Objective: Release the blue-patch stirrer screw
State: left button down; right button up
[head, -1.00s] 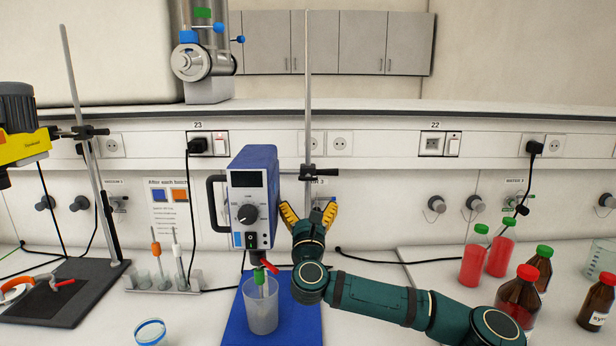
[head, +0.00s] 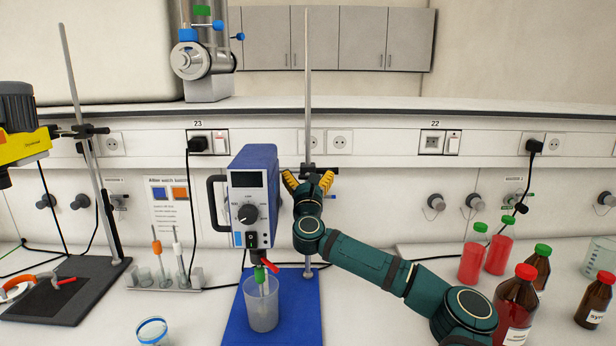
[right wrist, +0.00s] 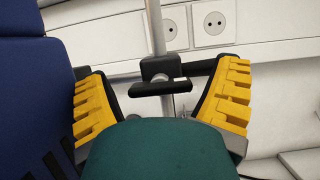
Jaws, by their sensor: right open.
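The blue stirrer (head: 253,196) hangs on an upright metal rod (head: 308,90) above a blue mat (head: 290,333), its shaft in a clear beaker (head: 262,311). A black clamp (head: 307,170) is on the rod to the stirrer's right; its crosswise screw handle (right wrist: 160,87) shows in the right wrist view. My right gripper (head: 308,184) has yellow-padded fingers, open, at the clamp's height. In the wrist view, the clamp and handle appear between the open fingers (right wrist: 163,100), with no finger visibly closed on them. My left gripper is not in view.
A second, yellow stirrer (head: 22,145) hangs on a stand at the left. Red bottles (head: 472,262) and brown bottles (head: 517,302) stand at the right. A tube rack (head: 160,289) stands left of the mat. The wall with sockets is behind the rod.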

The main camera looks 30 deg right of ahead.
jog(key=c, duration=1.2)
jog(key=shift+f+n, duration=0.1)
jog(key=shift+n, duration=0.3)
jog(key=n+t+y+b, duration=0.1)
jog(key=n+y+b, duration=0.1)
jog(key=n, duration=0.2)
jog(key=n+y+b, duration=0.1)
jog(key=n+y, duration=0.2)
jog(key=n, duration=0.3)
jog(key=n+y, duration=0.1)
jog(key=n, duration=0.2)
jog(key=n+g+y, duration=0.1)
jog(key=n, duration=0.2)
jog(key=shift+n+y, duration=0.4)
jog(key=shift+n+g+y, duration=0.5)
jog(key=shift+n+g, duration=0.3)
jog(key=shift+n, duration=1.6)
